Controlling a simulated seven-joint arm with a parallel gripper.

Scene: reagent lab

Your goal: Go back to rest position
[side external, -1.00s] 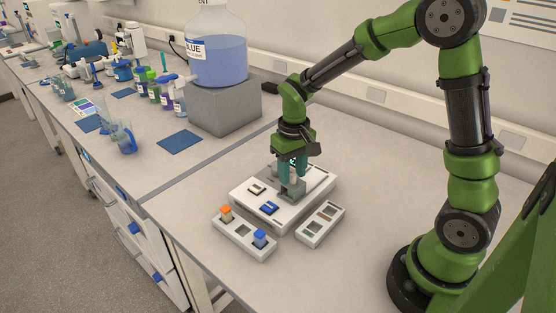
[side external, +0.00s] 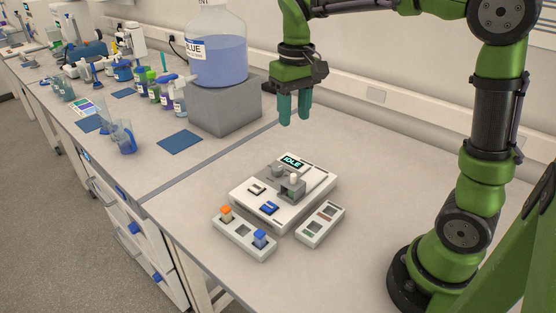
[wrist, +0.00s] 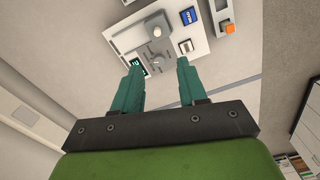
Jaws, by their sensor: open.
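My gripper (side external: 295,108) is raised well above the bench, behind and above the white device, with its teal fingers apart and nothing between them. It also shows in the wrist view (wrist: 160,85), open and empty. The white device (side external: 318,192) stands on the bench with a small screen (side external: 292,162) that reads "IDLE". On the device are a grey block with a pale knob (side external: 294,179), a blue button (side external: 269,208) and a pale switch (side external: 257,189).
A rack (side external: 243,243) with an orange-capped and a blue-capped vial stands in front of the device. Another rack (side external: 321,224) stands at its right. A large bottle of blue liquid (side external: 216,62) sits on a grey block (side external: 225,108) at left. The bench behind the device is clear.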

